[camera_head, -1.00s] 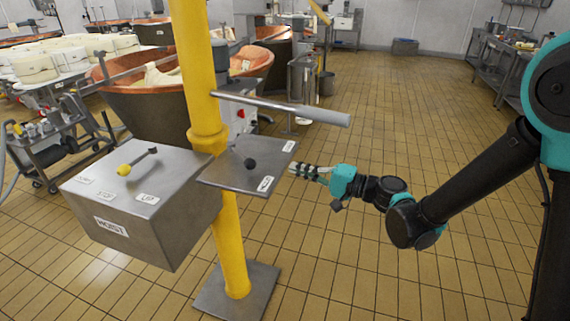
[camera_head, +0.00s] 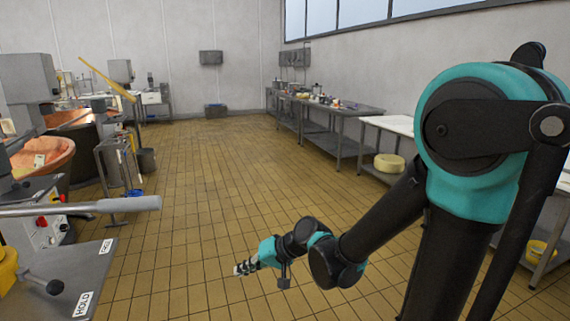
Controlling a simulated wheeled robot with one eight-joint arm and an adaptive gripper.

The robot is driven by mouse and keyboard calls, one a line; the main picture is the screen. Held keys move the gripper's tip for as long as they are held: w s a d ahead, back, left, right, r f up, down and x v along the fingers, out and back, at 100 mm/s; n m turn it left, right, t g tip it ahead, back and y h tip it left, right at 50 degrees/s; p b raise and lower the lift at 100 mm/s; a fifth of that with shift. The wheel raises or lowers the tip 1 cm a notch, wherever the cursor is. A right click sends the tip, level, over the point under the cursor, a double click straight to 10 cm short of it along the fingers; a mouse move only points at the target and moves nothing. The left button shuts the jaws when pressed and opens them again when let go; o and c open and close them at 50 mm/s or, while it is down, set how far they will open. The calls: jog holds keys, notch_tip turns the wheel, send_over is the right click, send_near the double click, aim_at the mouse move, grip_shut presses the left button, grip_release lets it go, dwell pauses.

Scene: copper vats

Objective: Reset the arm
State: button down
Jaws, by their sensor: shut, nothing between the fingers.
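My arm reaches from the right side of the view down to the lower middle, with the elbow bent. My gripper (camera_head: 242,268) is at its end, low over the tiled floor, pointing left. It is shut and holds nothing. It is apart from the metal control plate (camera_head: 75,280) at the lower left, which carries a black-knobbed lever (camera_head: 42,282) and a HOLD label (camera_head: 82,304). A grey bar handle (camera_head: 125,204) sticks out above that plate.
Copper vats (camera_head: 50,160) stand on the left, with a metal stand (camera_head: 118,168) beside them. Steel tables (camera_head: 335,112) with small items line the right wall. A cheese wheel (camera_head: 389,166) sits under a table. The tiled floor (camera_head: 215,175) between is clear.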

jog(key=s+d+f+m+h, duration=0.1)
jog(key=d+f+h, duration=0.1)
jog(key=d, duration=0.8)
jog(key=s+d+f+t+h, duration=0.1)
jog(key=d+h, duration=0.3)
jog(key=d, duration=0.6)
jog(key=s+d+f+m+h, duration=0.1)
jog(key=s+d+f+h, duration=0.2)
jog(key=d, duration=0.8)
jog(key=shift+f+m+t+h, duration=0.3)
jog(key=shift+f+h, duration=0.1)
jog(key=shift+f, duration=0.1)
